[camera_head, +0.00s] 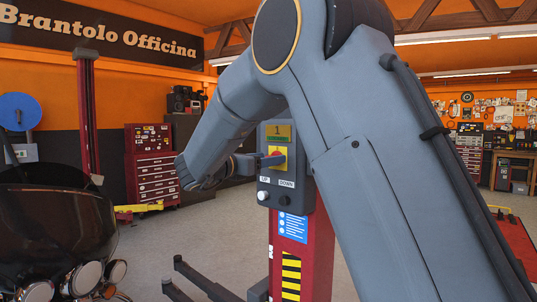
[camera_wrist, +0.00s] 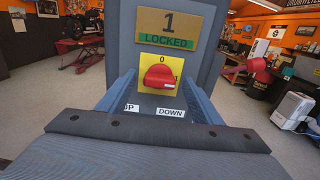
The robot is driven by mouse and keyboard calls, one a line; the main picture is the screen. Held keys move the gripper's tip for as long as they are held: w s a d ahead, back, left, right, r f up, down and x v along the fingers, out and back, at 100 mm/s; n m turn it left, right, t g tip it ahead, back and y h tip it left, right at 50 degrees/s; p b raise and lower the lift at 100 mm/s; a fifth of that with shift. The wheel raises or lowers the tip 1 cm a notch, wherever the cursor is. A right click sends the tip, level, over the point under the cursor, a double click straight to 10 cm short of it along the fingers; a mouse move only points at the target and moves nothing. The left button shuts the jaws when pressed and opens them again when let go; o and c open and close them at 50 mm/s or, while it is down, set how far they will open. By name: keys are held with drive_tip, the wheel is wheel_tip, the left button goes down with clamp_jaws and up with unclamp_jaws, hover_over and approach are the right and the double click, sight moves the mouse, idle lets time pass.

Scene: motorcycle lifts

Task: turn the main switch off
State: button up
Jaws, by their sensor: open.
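The main switch is a red knob (camera_wrist: 160,77) on a yellow plate (camera_wrist: 162,60). The plate is marked 0 at the top and 1 at the right. The knob lies crosswise, with its white-marked end toward the 1. In the head view the knob (camera_head: 272,159) shows on the front of the grey control box (camera_head: 278,134). My gripper (camera_wrist: 158,85) is open, with one finger on each side of the knob in the wrist view. I cannot tell whether the fingers touch it. In the head view my gripper (camera_head: 246,165) is close in front of the switch, partly covering it.
Below the switch are an UP button (camera_head: 263,195) and a DOWN button (camera_head: 284,200). The box sits on a red lift post (camera_head: 318,250). A dark motorcycle (camera_head: 60,235) stands at the left. Grey lift arms (camera_head: 205,283) lie low at the post's left.

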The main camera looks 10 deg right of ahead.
drive_tip(key=shift+w+d, duration=0.25)
drive_tip(key=shift+d, duration=0.05)
drive_tip(key=c, duration=1.1)
drive_tip(key=shift+o, duration=0.2)
drive_tip(key=shift+f+n+b, duration=0.1)
drive_tip(key=shift+n+b, duration=0.25)
drive_tip(key=shift+n, duration=0.05)
drive_tip(key=shift+w+a+n+b, duration=0.1)
drive_tip(key=shift+n+b, duration=0.55)
drive_tip(key=shift+n, duration=3.6)
drive_tip(key=shift+w+a+n+b, duration=0.1)
drive_tip(key=shift+n+b, duration=0.5)
drive_tip(key=shift+n, duration=3.65)
drive_tip(key=shift+f, duration=0.1)
